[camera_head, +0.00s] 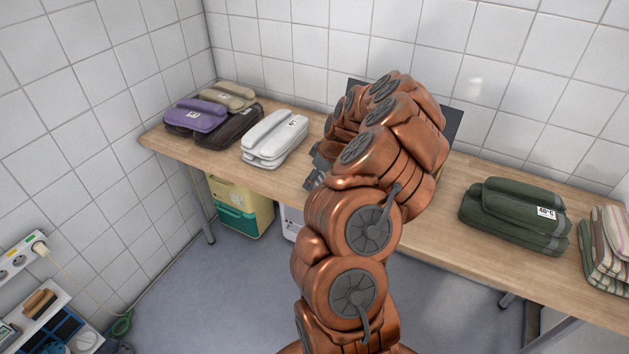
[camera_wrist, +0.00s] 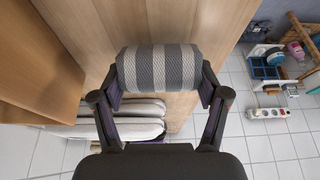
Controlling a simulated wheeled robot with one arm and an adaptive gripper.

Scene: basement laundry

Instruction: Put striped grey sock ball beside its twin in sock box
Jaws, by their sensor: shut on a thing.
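The striped grey sock ball (camera_wrist: 158,68), banded in light and dark grey, is between the fingertips of my gripper (camera_wrist: 161,84) in the wrist view. The fingers are shut on its two ends. A wooden surface shows behind it. In the head view my copper arm hides the sock ball and most of the gripper. I cannot make out the twin sock ball. No sock box can be identified for sure; a white-edged box with blue compartments (camera_head: 62,331) stands at the lower left of the head view.
The wooden table (camera_head: 446,238) carries white folded cloth (camera_head: 274,138), a purple bundle (camera_head: 196,116), a dark green stack (camera_head: 515,214) and striped cloth (camera_head: 607,248). A dark panel (camera_head: 452,124) stands behind my arm. A yellow-green container (camera_head: 240,205) is below the table. A power strip (camera_head: 20,257) is at left.

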